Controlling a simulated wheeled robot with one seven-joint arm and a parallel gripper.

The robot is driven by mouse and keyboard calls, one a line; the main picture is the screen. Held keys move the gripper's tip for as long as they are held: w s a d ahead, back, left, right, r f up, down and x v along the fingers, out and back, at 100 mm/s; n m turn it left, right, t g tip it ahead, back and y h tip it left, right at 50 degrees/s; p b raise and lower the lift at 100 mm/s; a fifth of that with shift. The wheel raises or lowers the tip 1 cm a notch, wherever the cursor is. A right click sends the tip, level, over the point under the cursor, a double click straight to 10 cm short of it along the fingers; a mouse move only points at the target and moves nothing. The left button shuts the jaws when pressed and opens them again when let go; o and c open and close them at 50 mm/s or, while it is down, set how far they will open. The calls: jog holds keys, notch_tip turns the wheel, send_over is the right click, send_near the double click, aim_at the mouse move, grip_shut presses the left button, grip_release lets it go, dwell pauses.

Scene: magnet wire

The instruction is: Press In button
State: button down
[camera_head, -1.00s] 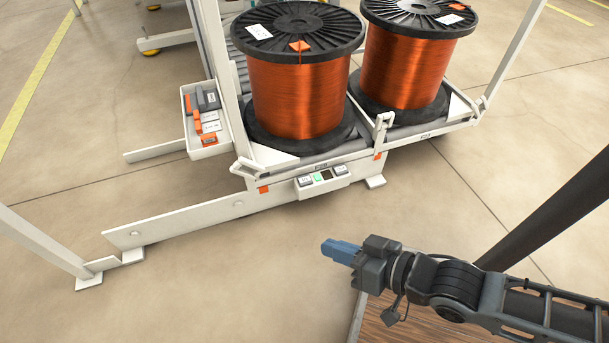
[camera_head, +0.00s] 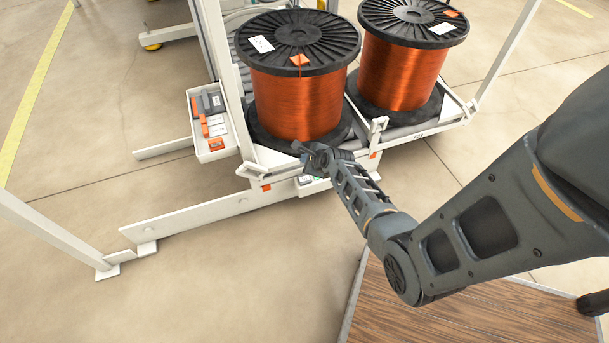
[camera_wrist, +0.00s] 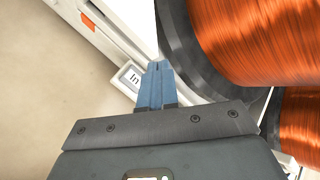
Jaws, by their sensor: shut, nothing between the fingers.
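The In button (camera_wrist: 132,77) is a light square labelled "In" in a grey frame, in the wrist view just left of my fingertips. In the head view its button panel (camera_head: 305,180) on the front rail is mostly hidden behind my arm. My gripper (camera_wrist: 158,66) has blue fingers shut together with nothing between them. The fingertips appear beside and above the button; I cannot tell whether they touch anything. In the head view my gripper end is at the rack's front, largely hidden by my own wrist.
Two copper wire spools, a left one (camera_head: 296,100) and a right one (camera_head: 403,70), stand on the white rack (camera_head: 190,212). The left spool's lower flange is close to my fingers in the wrist view. A small white tray (camera_head: 212,153) is at left.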

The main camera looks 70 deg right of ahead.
jog(key=shift+w+d+m, duration=0.25)
jog(key=shift+m, duration=0.05)
jog(key=b, duration=0.8)
send_over(306, 180)
notch_tip(306, 180, down, 7)
jog(key=shift+a+f, duration=0.1)
jog(key=shift+f, duration=0.1)
jog(key=shift+f+b, duration=0.35)
jog(key=shift+f, duration=0.3)
jog(key=shift+f, duration=0.15)
dwell(1.1)
jog(key=shift+f, duration=0.25)
